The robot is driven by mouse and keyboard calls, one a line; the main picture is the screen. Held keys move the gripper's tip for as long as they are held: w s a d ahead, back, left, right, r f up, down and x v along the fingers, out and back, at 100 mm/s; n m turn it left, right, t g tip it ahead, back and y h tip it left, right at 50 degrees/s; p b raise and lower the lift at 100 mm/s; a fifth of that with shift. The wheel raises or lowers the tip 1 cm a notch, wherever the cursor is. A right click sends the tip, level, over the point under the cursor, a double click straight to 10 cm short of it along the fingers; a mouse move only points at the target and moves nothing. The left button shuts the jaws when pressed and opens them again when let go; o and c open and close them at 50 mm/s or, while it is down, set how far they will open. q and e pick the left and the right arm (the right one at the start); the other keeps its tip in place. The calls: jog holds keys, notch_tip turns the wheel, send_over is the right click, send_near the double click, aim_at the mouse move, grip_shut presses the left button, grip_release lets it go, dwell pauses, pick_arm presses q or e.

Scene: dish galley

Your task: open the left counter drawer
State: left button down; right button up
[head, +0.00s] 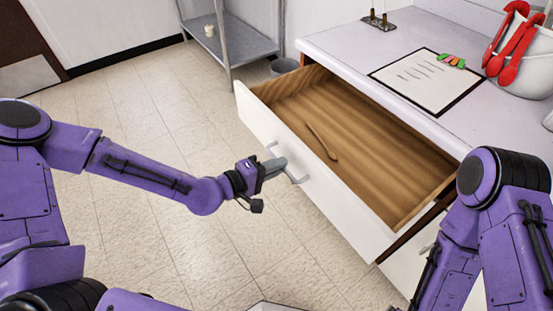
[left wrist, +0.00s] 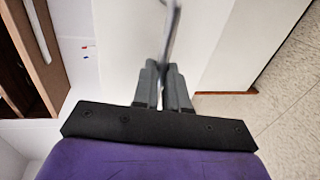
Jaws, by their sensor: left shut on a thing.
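The left counter drawer (head: 350,195) is pulled far out from the counter in the head view. Its white front faces my left arm and its wooden inside shows. A grey bar handle (head: 298,179) is on the drawer front. My left gripper (head: 278,165) is at this handle, shut on it. In the left wrist view the two grey fingers (left wrist: 164,85) close around the handle (left wrist: 172,28), with the white drawer front behind. My right arm shows at the right of the head view, but its gripper is out of view.
A thin wooden utensil (head: 322,141) lies in the drawer. A grey metal shelf (head: 243,45) stands at the back. The tiled floor (head: 150,110) left of the drawer is clear.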

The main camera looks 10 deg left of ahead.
pick_arm(q)
jog(key=shift+s+a+r, duration=0.15)
jog(key=shift+a, duration=0.4)
pick_arm(e)
jog(key=shift+w+a, duration=0.2)
jog(key=shift+w, duration=0.1)
pick_arm(q)
jog(key=c, duration=1.2)
grip_release()
pick_arm(e)
jog(key=shift+a, duration=0.1)
pick_arm(q)
jog(key=p+v, duration=0.3)
jog(key=v, duration=0.7)
jog(key=shift+s+a, duration=0.2)
jog(key=shift+s, duration=0.05)
pick_arm(e)
notch_tip(320, 180, up, 3)
jog(key=shift+r, duration=0.2)
